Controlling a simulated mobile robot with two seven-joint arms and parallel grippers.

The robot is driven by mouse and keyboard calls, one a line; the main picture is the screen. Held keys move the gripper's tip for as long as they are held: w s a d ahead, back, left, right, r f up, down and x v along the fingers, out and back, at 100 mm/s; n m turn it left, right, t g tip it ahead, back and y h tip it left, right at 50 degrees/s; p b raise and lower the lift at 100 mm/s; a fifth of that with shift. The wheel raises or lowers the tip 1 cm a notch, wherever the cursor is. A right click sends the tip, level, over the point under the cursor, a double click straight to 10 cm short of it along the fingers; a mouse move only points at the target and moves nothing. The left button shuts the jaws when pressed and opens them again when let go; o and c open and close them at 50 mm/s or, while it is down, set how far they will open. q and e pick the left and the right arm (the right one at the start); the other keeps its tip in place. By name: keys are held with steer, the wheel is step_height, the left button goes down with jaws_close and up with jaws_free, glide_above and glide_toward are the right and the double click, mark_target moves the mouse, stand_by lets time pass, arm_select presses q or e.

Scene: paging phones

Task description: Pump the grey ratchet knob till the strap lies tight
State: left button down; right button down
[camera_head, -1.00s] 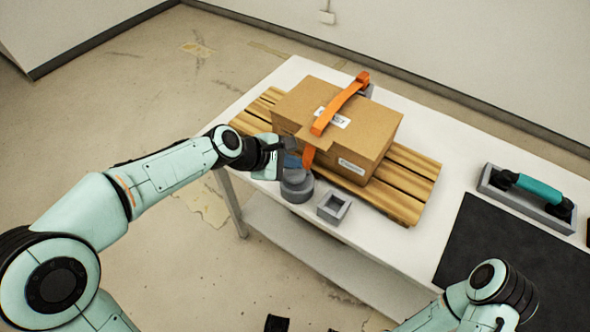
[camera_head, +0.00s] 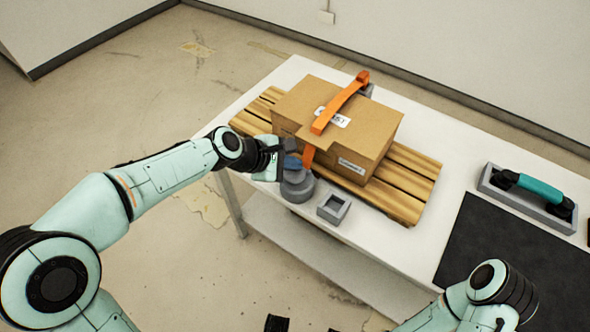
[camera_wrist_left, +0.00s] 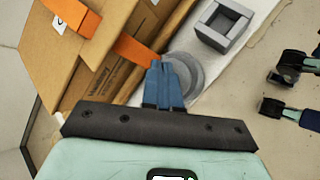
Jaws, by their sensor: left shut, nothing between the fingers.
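The grey ratchet knob (camera_head: 299,189) is a round stepped piece at the near edge of the pallet. It also shows in the left wrist view (camera_wrist_left: 194,68), partly behind the fingers. The orange strap (camera_head: 340,110) arches over the cardboard box (camera_head: 368,128), with a gap beneath its middle. Its near end comes down the box front beside the knob. My left gripper (camera_head: 292,164) is shut and empty, with its blue fingertips (camera_wrist_left: 162,68) over the knob; I cannot tell whether they touch it.
The box sits on a wooden slatted pallet (camera_head: 408,183) on a white table (camera_head: 440,130). A small grey square holder (camera_head: 333,208) stands right of the knob. A grey tray (camera_head: 495,187) with a teal-handled tool (camera_head: 538,188) and a dark mat (camera_head: 510,245) lie at right.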

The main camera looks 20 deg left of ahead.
mark_target(292, 173)
arm_select(q)
steer(key=shift+f+b, duration=0.8)
steer(key=shift+f, duration=0.45)
stand_by(1.0)
steer(key=shift+r, duration=0.1)
steer(key=shift+r+p, duration=1.45)
steer(key=shift+p, duration=0.05)
steer(key=shift+r, duration=0.1)
steer(key=shift+r+p, duration=0.55)
steer(key=shift+p, duration=0.05)
step_height(292, 173, up, 4)
steer(key=p, duration=0.3)
steer(key=shift+p, duration=0.35)
steer(key=shift+f, duration=0.15)
